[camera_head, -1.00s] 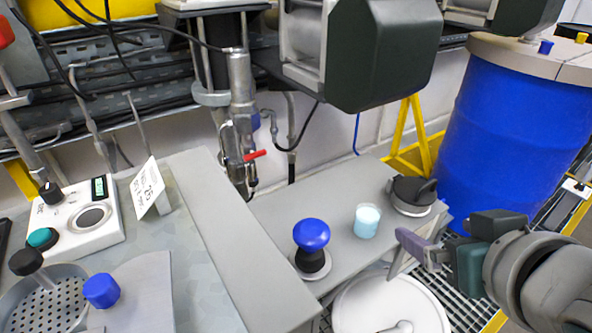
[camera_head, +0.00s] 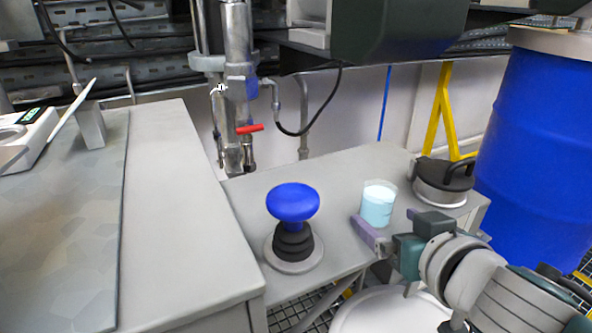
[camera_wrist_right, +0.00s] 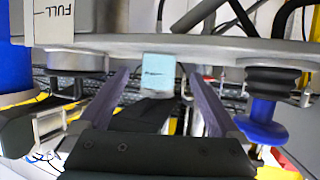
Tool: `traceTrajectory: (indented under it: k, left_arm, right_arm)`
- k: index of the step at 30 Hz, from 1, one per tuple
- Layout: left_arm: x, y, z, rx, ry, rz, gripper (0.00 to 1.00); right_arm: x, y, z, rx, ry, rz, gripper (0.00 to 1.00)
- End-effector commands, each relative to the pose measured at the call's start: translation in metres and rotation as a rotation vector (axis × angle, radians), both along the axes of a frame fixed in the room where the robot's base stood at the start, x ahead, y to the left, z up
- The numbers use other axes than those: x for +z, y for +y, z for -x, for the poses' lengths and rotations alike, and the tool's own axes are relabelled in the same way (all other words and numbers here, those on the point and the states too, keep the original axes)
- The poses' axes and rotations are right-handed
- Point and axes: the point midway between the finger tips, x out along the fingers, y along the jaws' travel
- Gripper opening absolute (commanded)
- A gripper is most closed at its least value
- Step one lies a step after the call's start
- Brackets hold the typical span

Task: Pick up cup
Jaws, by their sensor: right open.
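The cup (camera_head: 378,204) is a clear beaker with pale blue contents, upright on the grey bench (camera_head: 330,178). In the right wrist view the cup (camera_wrist_right: 158,75) hangs in an upside-down picture, ahead of and between the two purple fingers. My right gripper (camera_head: 374,236) is in front of the cup, at the bench's front edge. In the right wrist view my right gripper (camera_wrist_right: 157,95) has its fingers wide apart, with nothing held. I cannot tell whether a finger touches the cup. My left gripper is not in view.
A blue mushroom knob (camera_head: 292,202) on a black bellows stands left of the cup. A dark-lidded round fitting (camera_head: 444,182) stands to its right. A blue drum (camera_head: 537,140) is at the right, and a dark green housing (camera_head: 400,30) overhangs the bench.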

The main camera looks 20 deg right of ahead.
Motion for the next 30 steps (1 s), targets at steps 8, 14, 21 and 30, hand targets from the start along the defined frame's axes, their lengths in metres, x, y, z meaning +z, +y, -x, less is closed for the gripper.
traceTrajectory:
  k: [8,14,21,30]
  left_arm:
    - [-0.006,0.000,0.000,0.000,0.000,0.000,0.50]
    - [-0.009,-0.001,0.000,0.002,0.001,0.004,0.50]
    - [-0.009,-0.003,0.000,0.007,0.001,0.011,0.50]
    - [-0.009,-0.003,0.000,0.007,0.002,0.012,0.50]
  right_arm:
    - [-0.009,-0.009,-0.036,0.000,0.000,0.005,0.98]
    - [-0.014,-0.012,-0.048,0.000,0.000,0.002,0.98]
    - [-0.014,-0.012,-0.048,-0.001,0.001,0.001,0.94]
    - [-0.014,-0.012,-0.048,-0.001,0.001,0.001,0.60]
